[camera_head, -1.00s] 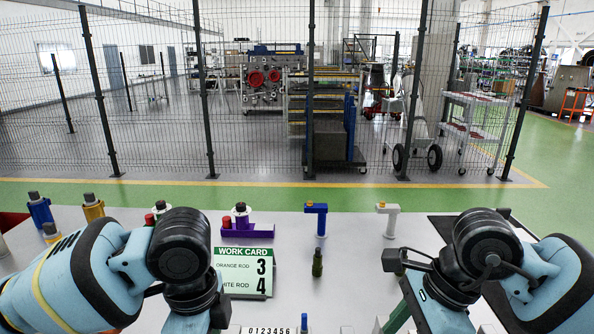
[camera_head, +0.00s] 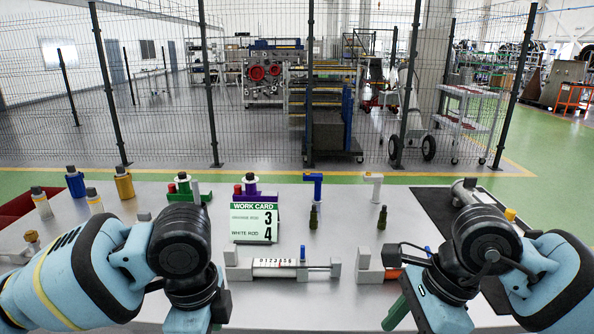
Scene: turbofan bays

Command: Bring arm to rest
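My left arm (camera_head: 180,245) comes in from the lower left, its black joint over the front left of the table. My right arm (camera_head: 485,240) comes in from the lower right, its black joint over the dark mat on the right. Both arms are bent, with their far ends pointing down toward the bottom edge. The fingertips of both grippers do not show, so I cannot see whether they hold anything.
The pale table (camera_head: 340,225) carries a work card (camera_head: 255,218), a gauge-like fixture with digits (camera_head: 282,267), a blue T-shaped piece (camera_head: 312,184), a white one (camera_head: 373,184) and several capped cylinders at left. A dark mat (camera_head: 440,207) lies at right. A wire fence stands behind.

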